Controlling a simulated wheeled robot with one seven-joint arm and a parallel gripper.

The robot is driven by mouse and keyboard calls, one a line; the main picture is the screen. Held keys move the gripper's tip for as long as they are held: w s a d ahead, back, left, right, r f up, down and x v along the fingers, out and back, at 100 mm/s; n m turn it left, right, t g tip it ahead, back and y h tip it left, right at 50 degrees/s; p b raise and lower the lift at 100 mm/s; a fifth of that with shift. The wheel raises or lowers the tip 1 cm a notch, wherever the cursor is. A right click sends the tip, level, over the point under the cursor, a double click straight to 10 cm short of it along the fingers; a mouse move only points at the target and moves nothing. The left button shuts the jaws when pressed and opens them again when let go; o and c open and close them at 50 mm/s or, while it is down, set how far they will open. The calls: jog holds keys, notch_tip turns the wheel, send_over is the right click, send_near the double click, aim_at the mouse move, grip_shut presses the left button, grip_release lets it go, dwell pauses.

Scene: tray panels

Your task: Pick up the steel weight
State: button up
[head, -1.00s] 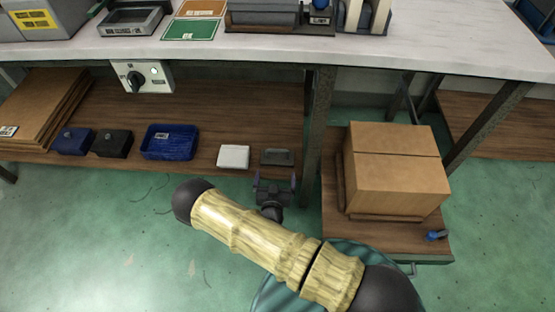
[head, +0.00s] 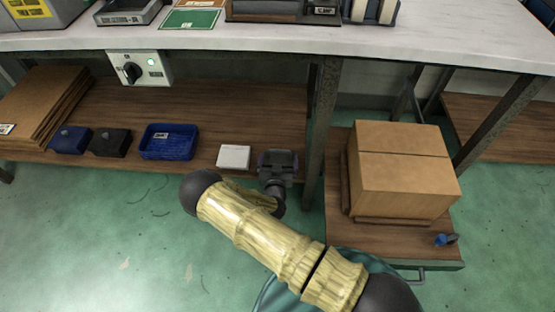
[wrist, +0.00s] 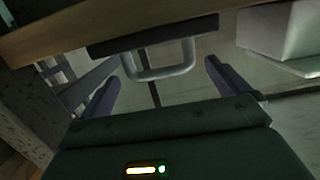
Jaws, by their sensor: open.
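The thing that looks like the steel weight is a dark block with a pale grey U-shaped handle (wrist: 158,70) in the wrist view. The handle lies between my two fingers, apart from both. In the head view my gripper (head: 277,155) is at the front edge of the lower shelf, right of a white box, and hides most of the dark block there. My gripper also shows in the wrist view (wrist: 161,71), open, with one finger on each side and nothing held. Whether the fingers are at the handle's depth is unclear.
The white box (head: 233,157) is close on the left; it also shows in the wrist view (wrist: 285,32). A blue tray (head: 168,143), a black box (head: 110,143) and a blue box (head: 70,140) stand further left. A table leg (head: 320,130) and a carton (head: 405,175) are right.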

aim_at(279, 152)
jog(key=w+b, duration=0.1)
jog(key=w+f+b, duration=0.1)
jog(key=w, duration=0.1)
jog(key=shift+w+d, duration=0.2)
jog(key=shift+w+a+r, duration=0.1)
jog(key=shift+w+r, duration=0.1)
jog(key=c, duration=1.7)
jog(key=shift+w+r, duration=0.1)
jog(key=shift+c, duration=0.3)
jog(key=shift+r+p, duration=2.8)
jog(key=shift+r, duration=2.25)
